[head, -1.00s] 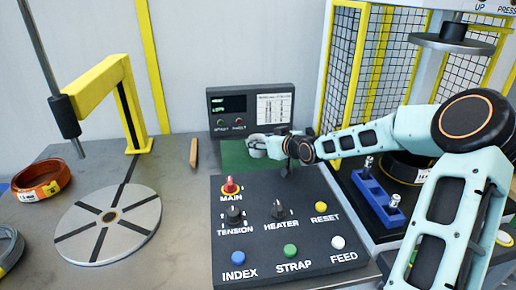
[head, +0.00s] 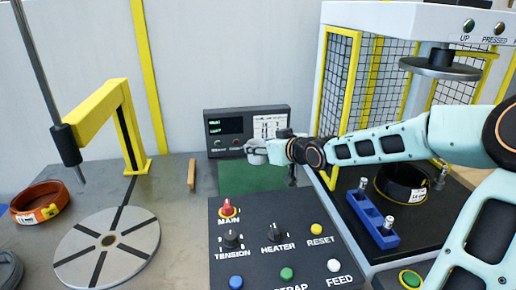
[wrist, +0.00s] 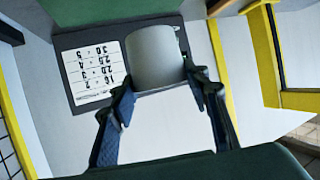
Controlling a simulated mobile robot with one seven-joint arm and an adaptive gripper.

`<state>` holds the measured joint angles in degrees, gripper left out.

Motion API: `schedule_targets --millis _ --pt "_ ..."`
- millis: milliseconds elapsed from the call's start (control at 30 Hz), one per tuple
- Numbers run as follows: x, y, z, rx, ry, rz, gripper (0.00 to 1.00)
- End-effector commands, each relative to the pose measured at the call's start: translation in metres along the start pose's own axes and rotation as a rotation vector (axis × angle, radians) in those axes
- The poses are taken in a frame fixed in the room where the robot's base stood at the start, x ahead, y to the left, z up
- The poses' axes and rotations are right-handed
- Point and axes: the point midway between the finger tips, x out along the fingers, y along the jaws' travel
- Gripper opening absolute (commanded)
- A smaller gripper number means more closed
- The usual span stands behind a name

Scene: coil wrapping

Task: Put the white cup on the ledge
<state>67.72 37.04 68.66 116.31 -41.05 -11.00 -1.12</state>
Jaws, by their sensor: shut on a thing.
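The white cup (head: 254,158) is in my gripper (head: 268,150), in front of the lower edge of the black display panel in the head view. In the wrist view the cup (wrist: 155,55) looks pale grey and sits between the two fingertips (wrist: 160,84), which are shut on it. The cup is held above the green mat (head: 250,177). I cannot tell for sure which surface is the ledge.
The display panel (head: 228,127) with a white label stands behind the cup. The control box (head: 255,240) with knobs and buttons is in front. The caged press (head: 345,95) stands at right.

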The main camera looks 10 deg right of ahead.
Motion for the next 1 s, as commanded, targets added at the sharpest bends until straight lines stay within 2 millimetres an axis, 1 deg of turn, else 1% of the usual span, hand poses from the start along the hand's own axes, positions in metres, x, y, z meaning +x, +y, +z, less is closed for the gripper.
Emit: schedule_targets --millis 33,200,400,500,700,800,1000 --pt "-0.010 -0.001 -0.001 0.000 -0.003 0.003 0.19" --pt "-0.036 -0.012 -0.002 0.001 -0.003 0.003 0.19" --pt "-0.060 -0.021 -0.003 0.001 -0.003 0.002 0.19" --pt "-0.069 -0.025 -0.004 0.002 -0.002 0.001 0.19" --pt "-0.080 -0.030 -0.004 0.001 -0.002 0.001 0.19" --pt "-0.082 -0.032 -0.002 0.001 -0.003 0.000 0.19" --pt "-0.076 -0.040 0.004 0.003 -0.004 0.009 0.19"
